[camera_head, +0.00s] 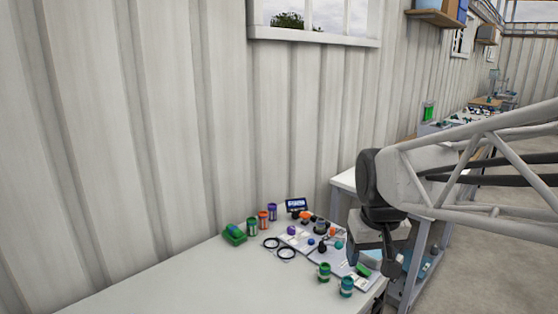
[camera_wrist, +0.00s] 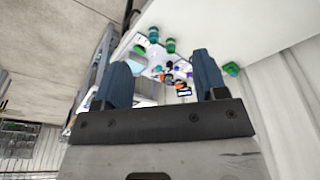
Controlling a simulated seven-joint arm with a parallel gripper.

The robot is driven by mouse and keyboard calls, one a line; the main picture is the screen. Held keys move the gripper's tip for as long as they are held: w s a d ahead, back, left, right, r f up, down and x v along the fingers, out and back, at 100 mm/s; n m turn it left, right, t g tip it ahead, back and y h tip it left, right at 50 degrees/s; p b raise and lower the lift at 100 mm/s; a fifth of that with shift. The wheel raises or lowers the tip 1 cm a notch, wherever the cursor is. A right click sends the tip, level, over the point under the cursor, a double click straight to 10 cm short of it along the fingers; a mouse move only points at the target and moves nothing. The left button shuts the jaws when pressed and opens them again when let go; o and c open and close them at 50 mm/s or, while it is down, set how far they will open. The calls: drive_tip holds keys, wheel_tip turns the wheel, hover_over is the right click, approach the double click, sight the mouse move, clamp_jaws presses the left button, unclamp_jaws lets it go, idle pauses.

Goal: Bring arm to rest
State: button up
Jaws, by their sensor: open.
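My gripper shows in the wrist view (camera_wrist: 160,85) with its two blue-grey fingers spread wide apart and nothing between them. Beyond the fingers, well apart from them, lies the white table with small coloured items on it. In the head view my arm comes in from the right, above and beside the far right end of the white table (camera_head: 190,275). The fingertips cannot be made out in the head view.
A corrugated wall (camera_head: 150,130) runs behind. The table's near part is bare.

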drive_tip(key=s+d+f+m, duration=0.1)
drive_tip(key=s+f, duration=0.3)
drive_tip(key=s, duration=0.9)
drive_tip(key=shift+s+f, duration=0.15)
drive_tip(key=shift+s, duration=0.2)
